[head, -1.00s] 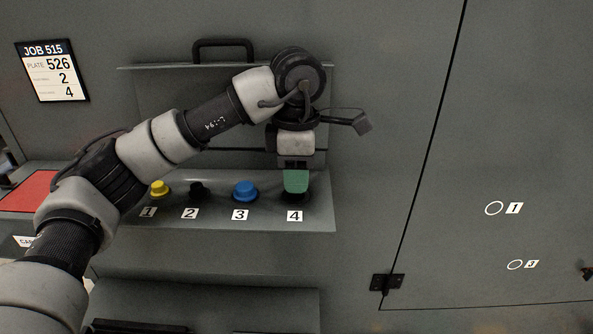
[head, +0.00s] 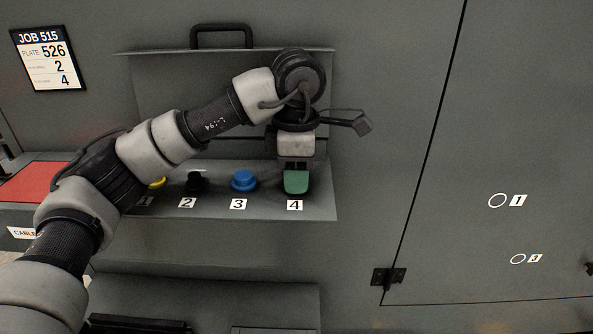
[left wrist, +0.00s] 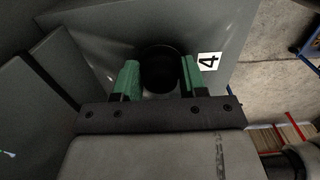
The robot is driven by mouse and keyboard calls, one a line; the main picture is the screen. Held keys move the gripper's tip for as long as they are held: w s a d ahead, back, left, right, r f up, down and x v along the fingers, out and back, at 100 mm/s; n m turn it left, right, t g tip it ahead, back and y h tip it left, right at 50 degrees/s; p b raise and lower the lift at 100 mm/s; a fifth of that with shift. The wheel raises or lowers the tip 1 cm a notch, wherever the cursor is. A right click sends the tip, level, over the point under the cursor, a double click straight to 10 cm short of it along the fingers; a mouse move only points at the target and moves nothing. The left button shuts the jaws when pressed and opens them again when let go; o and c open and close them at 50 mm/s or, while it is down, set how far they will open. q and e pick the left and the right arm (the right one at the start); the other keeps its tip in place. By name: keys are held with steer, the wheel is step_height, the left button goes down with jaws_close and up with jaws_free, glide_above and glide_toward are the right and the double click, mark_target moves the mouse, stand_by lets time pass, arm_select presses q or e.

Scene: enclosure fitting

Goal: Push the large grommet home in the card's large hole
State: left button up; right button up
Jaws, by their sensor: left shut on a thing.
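My left gripper (head: 296,184), with green fingers, is over the spot labelled 4 on the sloping ledge. In the left wrist view it (left wrist: 160,75) has one finger on each side of a black round part (left wrist: 160,66) beside the label 4, and it is shut on that part. In the head view the fingers mostly hide this part. I cannot tell how deep it sits. The job card (head: 49,59) at upper left reads JOB 515, PLATE 526, then 2 and 4; its small words are too blurred to read. My right gripper is not in view.
On the ledge (head: 262,207) stand a blue part (head: 243,181) at 3, a black part (head: 197,182) at 2 and a half-hidden yellow part (head: 157,182). A handled panel rises behind. A door panel (head: 497,120) with circle marks and a hinge (head: 388,279) is at right.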

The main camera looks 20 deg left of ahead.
arm_select(q)
steer(key=shift+f, duration=0.3)
steer(key=o, duration=1)
